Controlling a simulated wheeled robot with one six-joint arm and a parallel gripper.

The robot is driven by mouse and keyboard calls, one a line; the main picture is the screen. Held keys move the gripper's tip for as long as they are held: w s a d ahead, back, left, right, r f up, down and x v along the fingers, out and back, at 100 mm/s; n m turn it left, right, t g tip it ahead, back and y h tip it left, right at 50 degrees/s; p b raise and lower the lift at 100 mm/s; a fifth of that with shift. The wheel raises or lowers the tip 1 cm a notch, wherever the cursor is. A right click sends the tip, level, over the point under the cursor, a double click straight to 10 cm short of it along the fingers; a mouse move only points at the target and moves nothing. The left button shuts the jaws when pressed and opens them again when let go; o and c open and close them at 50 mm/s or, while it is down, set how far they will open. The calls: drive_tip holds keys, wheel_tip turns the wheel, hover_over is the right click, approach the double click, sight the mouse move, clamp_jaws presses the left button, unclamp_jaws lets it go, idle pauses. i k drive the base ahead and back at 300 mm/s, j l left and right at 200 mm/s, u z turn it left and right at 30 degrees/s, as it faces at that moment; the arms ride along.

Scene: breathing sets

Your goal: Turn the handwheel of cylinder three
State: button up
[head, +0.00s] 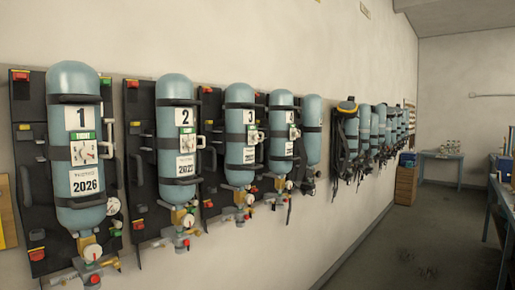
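Cylinder three (240,175) is a light blue bottle marked 3, strapped upright to a dark backplate on the left wall. It hangs between cylinder two (175,90) and the cylinder marked 4 (281,100). Its brass valve (240,199) is at the bottom end, with a pale round gauge beside it and small red and green parts just below. The handwheel is too small to tell apart from these fittings. My gripper is not in view, and nothing is seen touching cylinder three.
Cylinder one (78,150) hangs nearest, at left. More cylinders and dark harnesses (347,140) continue along the wall. A wooden box (406,185) and a blue table (441,158) stand at the far end.

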sight(249, 198)
drive_tip(key=i+l, duration=0.25)
drive_tip(key=i, duration=0.25)
drive_tip(key=i+l, duration=0.25)
drive_tip(key=i, duration=0.2)
